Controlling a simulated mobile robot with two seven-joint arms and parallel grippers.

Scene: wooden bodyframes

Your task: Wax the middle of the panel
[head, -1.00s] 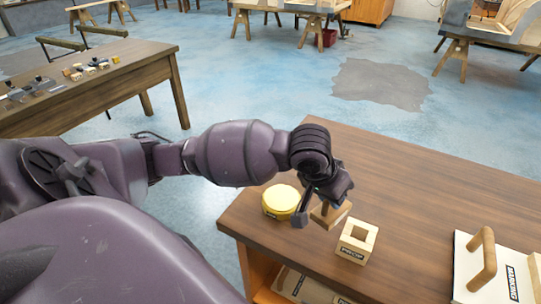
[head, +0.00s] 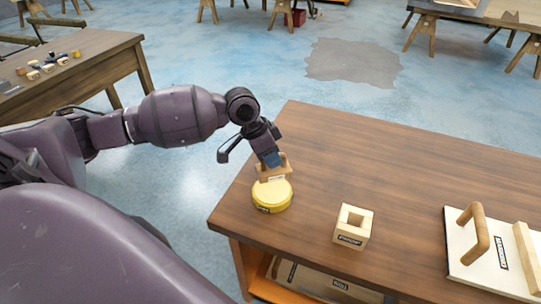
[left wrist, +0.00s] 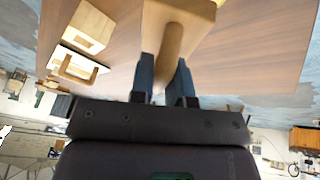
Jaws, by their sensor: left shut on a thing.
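My left gripper (head: 272,159) is shut on the handle of a wooden applicator (head: 273,173), a small pale block with a label. The left wrist view shows the handle (left wrist: 172,38) between the two fingers. The applicator is right over the round yellow wax tin (head: 271,196) near the table's left edge. I cannot tell whether it touches the wax. A light board (head: 467,261) with an upright wooden handle and a dark label lies at the right; whether it is the panel is unclear. My right gripper is not in view.
A square wooden holder (head: 353,226) with an open middle stands on the brown table (head: 400,175), right of the tin. The table's far middle is clear. Boards lie on a shelf below. Another table (head: 85,65) with small blocks stands at the left.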

